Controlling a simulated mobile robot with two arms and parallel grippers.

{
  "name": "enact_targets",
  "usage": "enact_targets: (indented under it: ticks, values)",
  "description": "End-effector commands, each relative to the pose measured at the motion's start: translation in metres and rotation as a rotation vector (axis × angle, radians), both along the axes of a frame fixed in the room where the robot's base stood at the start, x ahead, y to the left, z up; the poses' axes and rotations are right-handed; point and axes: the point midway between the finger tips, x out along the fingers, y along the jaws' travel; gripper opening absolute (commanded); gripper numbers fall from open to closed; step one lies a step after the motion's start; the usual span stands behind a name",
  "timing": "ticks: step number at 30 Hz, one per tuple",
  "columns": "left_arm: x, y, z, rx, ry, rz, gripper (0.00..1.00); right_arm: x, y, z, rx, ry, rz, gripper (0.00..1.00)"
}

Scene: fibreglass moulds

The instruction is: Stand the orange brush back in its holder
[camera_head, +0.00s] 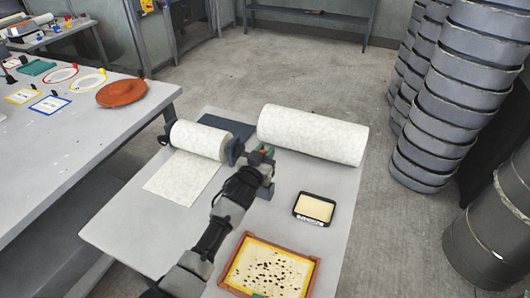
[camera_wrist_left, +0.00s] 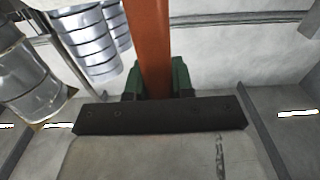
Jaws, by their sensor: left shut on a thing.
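My left gripper (camera_head: 263,153) is over the middle of the grey table, near the left end of the large white roll. In the left wrist view its green fingers (camera_wrist_left: 156,82) are shut on the orange brush (camera_wrist_left: 150,40), whose orange shaft runs up out of the top of the picture. The brush's far end is not seen there, and in the head view the gripper mostly hides it. A small blue-grey block (camera_head: 267,190) shows just below the gripper, partly covered by my arm; I cannot tell whether it is the holder. My right gripper is not in view.
The large white roll (camera_head: 312,135) and a smaller roll on a dispenser (camera_head: 198,140) lie behind and left. A black tray (camera_head: 314,208) and an orange-framed panel (camera_head: 270,267) lie on the near right. Stacked grey drums (camera_head: 445,90) stand beyond. Another table (camera_head: 60,150) is left.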

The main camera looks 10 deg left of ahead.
Motion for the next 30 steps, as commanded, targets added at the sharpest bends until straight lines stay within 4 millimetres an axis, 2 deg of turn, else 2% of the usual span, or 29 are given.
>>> enact_targets:
  ticks: [4, 5, 9, 11, 18, 22, 26, 30]
  values:
    - [0.0, 0.0, 0.0, -0.001, 0.0, 0.0, 0.0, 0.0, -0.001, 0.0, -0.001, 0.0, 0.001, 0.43]
    - [0.0, 0.0, 0.0, 0.0, 0.0, 0.0, 0.24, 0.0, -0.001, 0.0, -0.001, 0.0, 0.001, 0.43]
    - [0.0, 0.0, 0.0, 0.0, 0.0, 0.0, 0.46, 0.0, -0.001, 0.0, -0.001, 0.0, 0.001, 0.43]
    - [0.0, 0.0, 0.0, 0.0, 0.0, 0.0, 0.53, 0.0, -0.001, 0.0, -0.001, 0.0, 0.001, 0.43]
    - [0.0, 0.0, 0.0, 0.0, 0.0, 0.0, 0.53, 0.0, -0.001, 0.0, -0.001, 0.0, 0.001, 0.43]
    - [-0.007, 0.002, -0.001, 0.001, 0.0, 0.0, 0.53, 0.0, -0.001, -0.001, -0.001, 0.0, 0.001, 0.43]
    - [-0.025, 0.005, -0.002, 0.001, 0.001, 0.0, 0.53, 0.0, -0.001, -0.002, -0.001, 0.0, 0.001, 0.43]
    - [-0.053, 0.011, -0.002, 0.002, 0.001, 0.0, 0.53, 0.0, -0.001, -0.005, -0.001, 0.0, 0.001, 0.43]
